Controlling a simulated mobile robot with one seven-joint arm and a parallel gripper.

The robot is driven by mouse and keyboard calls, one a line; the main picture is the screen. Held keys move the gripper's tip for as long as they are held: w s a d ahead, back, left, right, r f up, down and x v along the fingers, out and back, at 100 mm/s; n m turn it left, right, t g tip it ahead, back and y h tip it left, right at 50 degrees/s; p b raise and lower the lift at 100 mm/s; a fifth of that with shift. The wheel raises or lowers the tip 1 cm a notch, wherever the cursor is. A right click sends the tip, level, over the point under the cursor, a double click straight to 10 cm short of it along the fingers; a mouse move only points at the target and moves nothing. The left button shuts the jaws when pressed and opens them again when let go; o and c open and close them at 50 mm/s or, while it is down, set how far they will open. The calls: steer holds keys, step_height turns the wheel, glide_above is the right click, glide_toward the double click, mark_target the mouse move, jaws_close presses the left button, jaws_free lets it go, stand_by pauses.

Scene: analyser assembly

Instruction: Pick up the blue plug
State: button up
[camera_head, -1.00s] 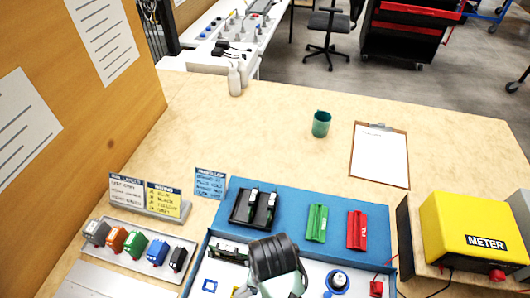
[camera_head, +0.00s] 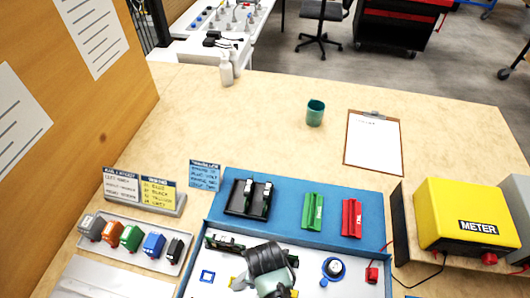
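The blue plug (camera_head: 153,244) stands in a light tray (camera_head: 127,257) at the lower left, between a green plug (camera_head: 131,237) and a black plug (camera_head: 174,250). An orange plug (camera_head: 112,233) and a grey plug (camera_head: 91,228) stand further left in the same row. My gripper (camera_head: 273,288) is at the bottom centre, over the blue-edged work tray, well to the right of the blue plug. My dark wrist hides most of it, so its fingers cannot be made out.
Label cards (camera_head: 140,188) stand behind the plug tray. The blue work tray (camera_head: 290,187) holds a black holder (camera_head: 249,198), a green block (camera_head: 313,211), a red block (camera_head: 351,217) and a round blue-and-white part (camera_head: 333,268). A yellow meter (camera_head: 462,214) stands at right. The tabletop behind is mostly clear.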

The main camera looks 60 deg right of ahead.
jaws_close()
steer(key=shift+r, duration=0.15)
stand_by(0.4)
step_height(320, 180, up, 10)
stand_by(0.3)
steer(key=c, duration=0.8)
jaws_free()
jaws_close()
steer(key=shift+p, duration=0.6)
